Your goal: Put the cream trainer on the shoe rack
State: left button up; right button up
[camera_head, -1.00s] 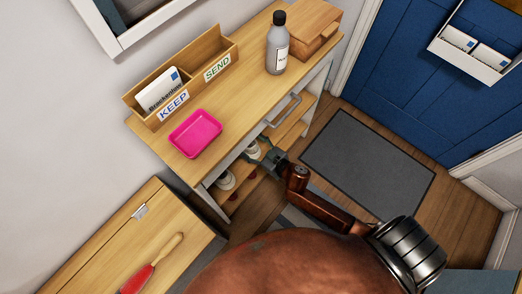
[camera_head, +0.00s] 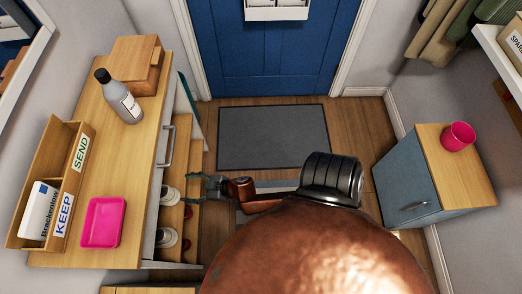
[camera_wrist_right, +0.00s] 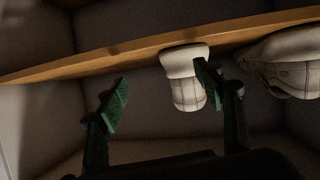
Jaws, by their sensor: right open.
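The shoe rack (camera_head: 183,150) is the set of wooden shelves under the console table, partly hidden by the tabletop. A cream trainer (camera_head: 170,195) pokes out at the rack, close to my right gripper (camera_head: 205,186); a second pale shoe (camera_head: 167,238) is nearer me. In the right wrist view, my right gripper (camera_wrist_right: 162,95) is open, its green-padded fingers apart. One finger overlaps the cream trainer (camera_wrist_right: 184,78) in the picture; nothing is between the fingertips. Another cream shoe (camera_wrist_right: 290,62) is at the right, by the wooden shelf edge (camera_wrist_right: 130,55). My left gripper is not in view.
The console top holds a grey bottle (camera_head: 119,97), a wooden box (camera_head: 136,65), a letter sorter (camera_head: 52,188) and a pink tray (camera_head: 102,222). Small red items (camera_head: 187,212) show at the rack. A blue cabinet (camera_head: 404,182) stands right. Floor around the grey mat (camera_head: 272,137) is clear.

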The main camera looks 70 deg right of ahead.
jog(key=s+d+f+m+g+h, duration=0.2)
jog(key=s+d+f+g+h, duration=0.3)
jog(key=s+f, duration=0.6)
jog(key=s+f+g+y, duration=0.1)
jog(key=s+f+g, duration=0.2)
jog(key=s, duration=0.6)
jog(key=s+f+g+y, duration=0.1)
jog(key=s+f, duration=0.3)
jog(key=s, duration=0.6)
jog(key=s+f+g, duration=0.4)
jog(key=s, duration=0.6)
jog(key=shift+s+a+f+m+g+y, duration=0.2)
jog(key=shift+a+f+m+g+y, duration=0.1)
jog(key=shift+y, duration=0.1)
jog(key=shift+c, duration=0.3)
